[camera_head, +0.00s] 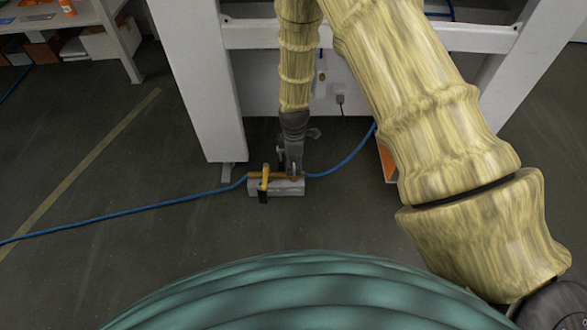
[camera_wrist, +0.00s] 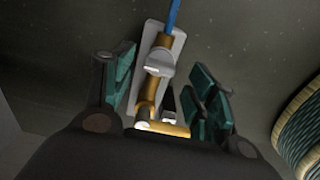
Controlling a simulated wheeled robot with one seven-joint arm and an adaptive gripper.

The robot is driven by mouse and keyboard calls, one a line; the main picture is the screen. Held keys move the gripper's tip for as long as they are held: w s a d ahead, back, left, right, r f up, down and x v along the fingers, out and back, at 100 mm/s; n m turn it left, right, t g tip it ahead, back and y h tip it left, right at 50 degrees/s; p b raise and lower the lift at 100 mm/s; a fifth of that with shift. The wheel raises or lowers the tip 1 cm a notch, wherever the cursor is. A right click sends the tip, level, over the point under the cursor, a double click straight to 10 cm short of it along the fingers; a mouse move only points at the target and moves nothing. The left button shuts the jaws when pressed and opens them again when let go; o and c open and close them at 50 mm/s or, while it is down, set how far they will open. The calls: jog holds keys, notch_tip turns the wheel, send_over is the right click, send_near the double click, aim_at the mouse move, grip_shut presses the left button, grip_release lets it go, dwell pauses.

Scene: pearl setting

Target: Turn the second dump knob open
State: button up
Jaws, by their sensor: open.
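A valve fixture with a pale grey base (camera_head: 290,188) sits low on the floor, with brass-yellow piping on it. In the wrist view, its grey base (camera_wrist: 177,44) carries a brass pipe (camera_wrist: 153,88) and a grey knob (camera_wrist: 160,62). A yellow upright handle (camera_head: 265,177) with a dark lower end stands at the fixture's left in the head view. My gripper (camera_head: 291,168) is over the fixture's right part. In the wrist view, my gripper (camera_wrist: 161,68) is open, with green-padded fingers on either side of the pipe and knob. I cannot tell whether they touch. The fixture's near end is partly hidden.
A blue hose (camera_head: 130,209) runs from both sides of the fixture across the floor. A white frame (camera_head: 200,85) stands behind it, with a leg close to the left. An orange-sided object (camera_head: 387,160) lies to the right.

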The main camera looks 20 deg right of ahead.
aim_at(294, 169)
jog(key=shift+f+b, duration=0.4)
jog(key=shift+f, duration=0.85)
jog(key=c, duration=1)
